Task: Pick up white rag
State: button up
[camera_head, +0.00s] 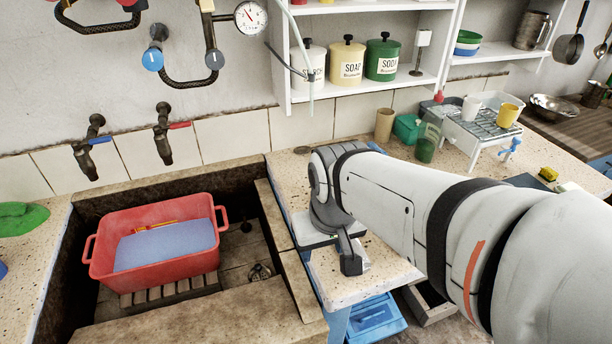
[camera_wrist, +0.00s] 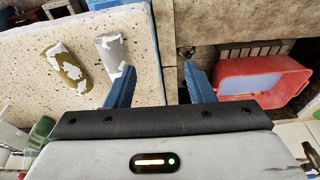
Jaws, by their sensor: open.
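I cannot make out a white rag for certain in either view. In the head view, my gripper (camera_head: 348,256) hangs over the front of the speckled counter, just right of the stone trough (camera_head: 240,322); the arm hides part of the counter. A small pale patch shows beside the gripper, and I cannot tell what it is. In the wrist view, my gripper (camera_wrist: 160,70) is open, its two blue fingers wide apart with nothing between them. The counter (camera_wrist: 30,90) and trough edge show beyond the fingers.
A red tub (camera_head: 155,278) of bluish water stands in the trough. A brown can (camera_wrist: 68,66) and a grey can (camera_wrist: 113,54) with torn white patches show in the wrist view. A rack (camera_head: 468,132) with cups stands on the counter.

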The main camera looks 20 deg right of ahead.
jog(key=o, duration=0.6)
jog(key=w+d+f+g+p, duration=0.1)
jog(key=w+d+f+p, duration=0.1)
jog(key=w+d, duration=0.2)
jog(key=w, duration=0.3)
jog(key=shift+w+f+p, duration=0.15)
jog(key=shift+f+p, duration=0.15)
jog(key=shift+p, duration=0.1)
jog(key=shift+o, duration=0.3)
jog(key=shift+g, duration=0.7)
jog(key=w+d+f, duration=0.1)
jog(key=d+f, duration=0.1)
jog(key=w+d+f+p, duration=0.1)
jog(key=w+d+f, duration=0.1)
jog(key=w+d+f+p, duration=0.1)
jog(key=w+d+f, duration=0.1)
jog(key=f, duration=0.1)
jog(key=shift+d+f, duration=0.1)
jog(key=shift+d, duration=0.3)
jog(key=shift+w+d+f, duration=0.1)
jog(key=shift+d+f, duration=0.1)
jog(key=shift+f, duration=0.45)
jog(key=shift+s+d+f+p, duration=0.1)
jog(key=shift+f+p, duration=0.2)
jog(key=shift+f, duration=1.5)
jog(key=shift+s+d+f+p, duration=0.1)
jog(key=shift+f+p, duration=0.2)
jog(key=shift+f, duration=1.5)
